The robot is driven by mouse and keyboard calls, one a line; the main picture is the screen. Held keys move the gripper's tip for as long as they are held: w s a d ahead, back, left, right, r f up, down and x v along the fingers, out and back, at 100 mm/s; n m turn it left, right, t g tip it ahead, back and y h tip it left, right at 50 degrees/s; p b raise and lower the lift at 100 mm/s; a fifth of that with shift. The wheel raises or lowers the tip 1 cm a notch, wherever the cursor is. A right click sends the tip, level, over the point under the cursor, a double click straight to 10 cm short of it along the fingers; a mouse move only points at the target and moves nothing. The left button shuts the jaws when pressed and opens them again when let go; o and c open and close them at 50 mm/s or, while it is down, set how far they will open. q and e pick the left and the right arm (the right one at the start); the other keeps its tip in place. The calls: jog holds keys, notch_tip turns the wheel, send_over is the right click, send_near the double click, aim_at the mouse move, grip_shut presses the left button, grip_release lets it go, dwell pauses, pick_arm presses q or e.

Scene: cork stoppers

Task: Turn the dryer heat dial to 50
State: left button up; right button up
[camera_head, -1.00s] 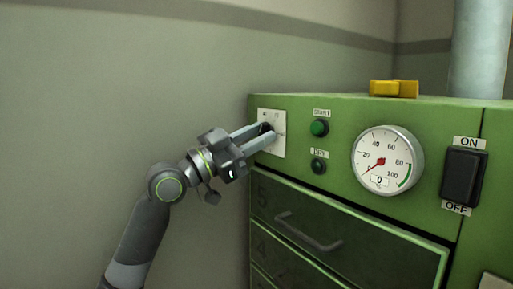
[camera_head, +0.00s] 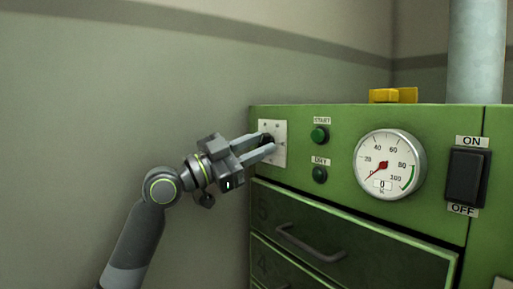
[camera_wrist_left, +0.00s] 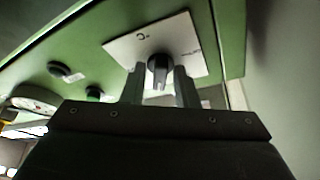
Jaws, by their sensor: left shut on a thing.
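The heat dial is a small dark knob on a white plate (camera_head: 279,155) at the left end of the green dryer's front (camera_head: 340,150). In the left wrist view the dark knob (camera_wrist_left: 158,72) stands between my two fingers, on the white plate with small marks around it. My left gripper (camera_head: 268,144) reaches in from the left and is shut on the knob, which it mostly hides in the head view. The dial's setting cannot be read. My right gripper is not in view.
Right of the plate are green START (camera_head: 320,135) and DRY (camera_head: 319,174) buttons, a round gauge (camera_head: 389,164) with its needle near 0, and a black ON/OFF switch (camera_head: 467,176). Drawers with a handle (camera_head: 310,243) lie below. A yellow object (camera_head: 393,95) rests on top. Wall stands left.

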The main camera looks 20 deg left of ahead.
pick_arm(q)
jog(key=shift+f, duration=0.15)
jog(key=o, duration=0.7)
